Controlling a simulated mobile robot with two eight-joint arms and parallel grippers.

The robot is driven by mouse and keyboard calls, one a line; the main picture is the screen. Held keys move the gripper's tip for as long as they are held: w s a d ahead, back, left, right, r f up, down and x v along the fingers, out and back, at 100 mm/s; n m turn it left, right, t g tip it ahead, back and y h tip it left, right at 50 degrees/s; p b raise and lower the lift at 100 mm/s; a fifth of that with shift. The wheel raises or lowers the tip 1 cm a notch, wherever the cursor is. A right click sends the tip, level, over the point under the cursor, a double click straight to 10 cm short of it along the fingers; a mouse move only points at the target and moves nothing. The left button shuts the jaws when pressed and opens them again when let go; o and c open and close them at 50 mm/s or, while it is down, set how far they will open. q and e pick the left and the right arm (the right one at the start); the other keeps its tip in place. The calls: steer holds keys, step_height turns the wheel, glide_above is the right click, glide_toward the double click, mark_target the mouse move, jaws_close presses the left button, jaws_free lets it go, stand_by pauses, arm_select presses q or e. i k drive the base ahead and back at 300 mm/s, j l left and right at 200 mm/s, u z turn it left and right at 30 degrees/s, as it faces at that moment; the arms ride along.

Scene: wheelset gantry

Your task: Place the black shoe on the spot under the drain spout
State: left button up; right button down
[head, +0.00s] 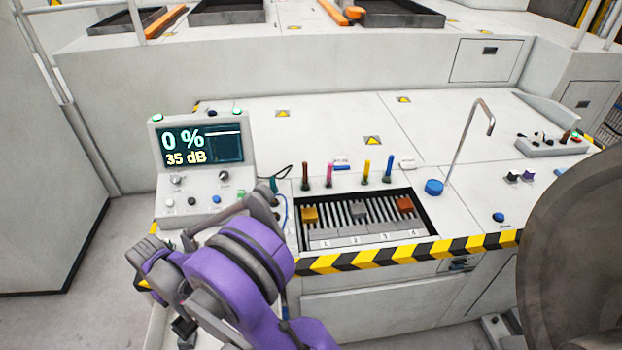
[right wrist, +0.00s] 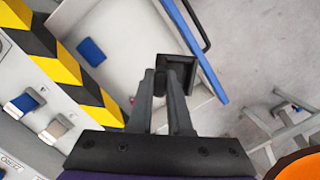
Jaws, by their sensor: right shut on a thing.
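My right gripper (right wrist: 172,78) is shut on a dark, angular piece (right wrist: 205,68), which looks like the black shoe. It holds the piece past the bench's striped front edge, with the floor visible beyond. My right gripper does not show in the head view. A thin bent metal pipe, the drain spout (head: 470,137), rises from the bench top and hooks over to the right. The bench surface under its tip is bare, and I see no clear mark on it.
A slotted rack (head: 335,235) holds yellow, grey and red-brown blocks behind a yellow-black striped edge (head: 400,253). A blue round knob (head: 433,187) sits left of the spout. A display console (head: 205,155) stands at left. A large dark rounded form covers the right side.

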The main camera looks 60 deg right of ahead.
mark_target(452, 227)
steer(key=k+l+z, duration=0.15)
steer(key=l+z, duration=0.15)
steer(key=z, duration=0.15)
steer(key=l+z, duration=0.45)
steer(key=k+l+z, duration=0.1)
steer(key=l+z, duration=0.2)
steer(key=z, duration=0.15)
steer(key=l+z, duration=0.45)
steer(key=j, duration=0.1)
